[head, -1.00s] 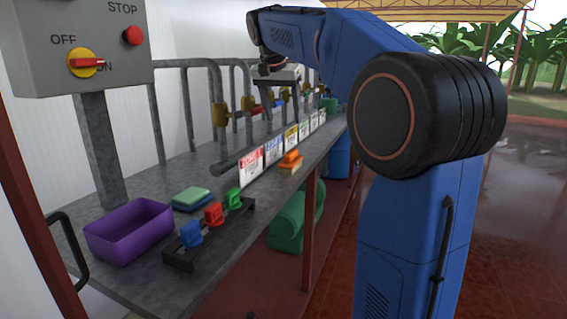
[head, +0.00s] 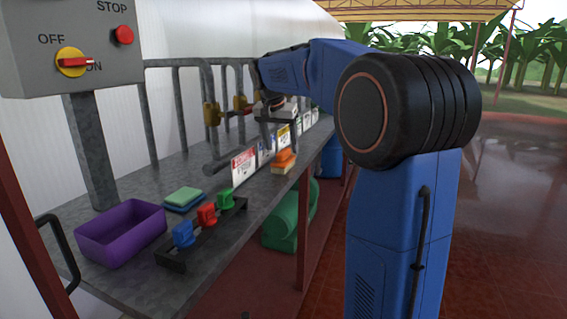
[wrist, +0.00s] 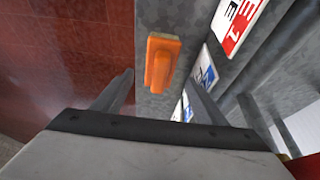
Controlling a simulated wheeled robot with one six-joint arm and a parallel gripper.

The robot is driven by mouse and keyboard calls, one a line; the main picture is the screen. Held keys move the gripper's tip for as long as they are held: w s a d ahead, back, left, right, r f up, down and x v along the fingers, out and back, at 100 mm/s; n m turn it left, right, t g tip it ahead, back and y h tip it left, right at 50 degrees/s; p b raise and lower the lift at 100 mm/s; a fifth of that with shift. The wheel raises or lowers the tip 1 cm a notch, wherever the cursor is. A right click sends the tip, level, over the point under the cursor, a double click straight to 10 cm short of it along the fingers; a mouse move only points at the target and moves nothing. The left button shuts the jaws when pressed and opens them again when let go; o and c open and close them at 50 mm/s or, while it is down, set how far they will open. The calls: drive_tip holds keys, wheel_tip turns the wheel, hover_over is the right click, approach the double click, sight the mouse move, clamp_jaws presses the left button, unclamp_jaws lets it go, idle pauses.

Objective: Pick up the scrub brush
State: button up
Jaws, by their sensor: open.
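The scrub brush, with an orange top and a pale underside, lies near the front edge of the grey bench in the head view (head: 284,158). In the wrist view its orange top (wrist: 161,62) shows beyond the fingertips, roughly centred between them. My gripper (wrist: 160,82) is open and empty, with one finger on each side of the brush's line and apart from it. In the head view my gripper hangs behind the brush, above the bench, and its fingertips are hard to make out.
White label cards (head: 243,165) and grey pipes with yellow valves (head: 211,114) stand behind the brush. A rack of coloured clips (head: 206,213), a purple tub (head: 121,232) and sponges (head: 184,198) sit nearer. A green drum (head: 290,215) lies under the bench.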

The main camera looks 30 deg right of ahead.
sight(283, 151)
drive_tip(key=x, duration=0.4)
drive_tip(key=shift+w+d+f, duration=0.15)
drive_tip(key=shift+d+f, duration=0.05)
drive_tip(key=shift+d, duration=0.05)
drive_tip(key=c, duration=1.2)
drive_tip(key=shift+r, duration=0.1)
wheel_tip(283, 151, up, 18)
drive_tip(key=o, duration=0.4)
drive_tip(key=shift+c, duration=1.2)
drive_tip(key=shift+a, duration=0.1)
